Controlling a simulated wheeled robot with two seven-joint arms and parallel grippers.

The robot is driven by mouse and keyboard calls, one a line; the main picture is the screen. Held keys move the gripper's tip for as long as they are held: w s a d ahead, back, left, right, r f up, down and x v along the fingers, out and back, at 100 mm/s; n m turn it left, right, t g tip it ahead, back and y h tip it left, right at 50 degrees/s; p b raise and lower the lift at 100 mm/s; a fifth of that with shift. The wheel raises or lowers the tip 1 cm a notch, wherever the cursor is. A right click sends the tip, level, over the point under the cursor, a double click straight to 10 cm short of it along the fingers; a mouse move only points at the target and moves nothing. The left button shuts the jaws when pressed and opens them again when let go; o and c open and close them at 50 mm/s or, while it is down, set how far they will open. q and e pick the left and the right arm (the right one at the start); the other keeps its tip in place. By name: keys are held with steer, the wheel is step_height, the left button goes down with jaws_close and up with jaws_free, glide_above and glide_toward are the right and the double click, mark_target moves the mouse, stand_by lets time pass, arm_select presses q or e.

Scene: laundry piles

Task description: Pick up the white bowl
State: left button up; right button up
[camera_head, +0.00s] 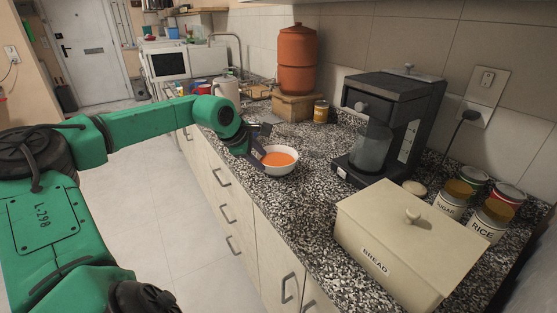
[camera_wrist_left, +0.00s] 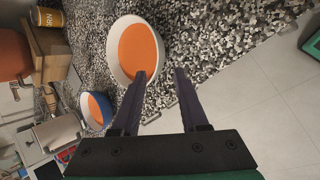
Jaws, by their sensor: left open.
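The white bowl (camera_head: 280,168) stands upright on the speckled countertop, near its front edge, with an orange inside. It also shows at the top of the left wrist view (camera_wrist_left: 113,50). My left gripper (camera_head: 259,160) is at the bowl's left side, open and empty. In the left wrist view its two dark fingers (camera_wrist_left: 160,73) point at the bowl. One fingertip overlaps the bowl's near rim and the other is outside it, over the counter. Whether they touch the bowl I cannot tell. My right gripper is in neither view.
A coffee maker (camera_head: 385,125), a cream bread box (camera_head: 400,240) and labelled cans (camera_head: 490,220) stand to the right. An orange container (camera_head: 297,62) on a wooden stand is behind. A blue-and-white vessel (camera_wrist_left: 88,110) shows in the wrist view. Counter right of the bowl is clear.

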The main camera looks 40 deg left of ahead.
mark_target(272, 166)
arm_select(q)
steer(key=p+x, duration=0.1)
steer(key=x, duration=0.4)
steer(key=shift+w+p, duration=0.2)
steer(key=shift+p, duration=0.5)
steer(key=p+x, duration=0.2)
steer(key=x, duration=0.2)
steer(key=shift+w, duration=0.15)
steer(key=shift+w+f, duration=0.15)
steer(key=shift+f, duration=0.2)
steer(key=shift+r, duration=0.1)
jaws_close()
steer(key=shift+r, duration=0.15)
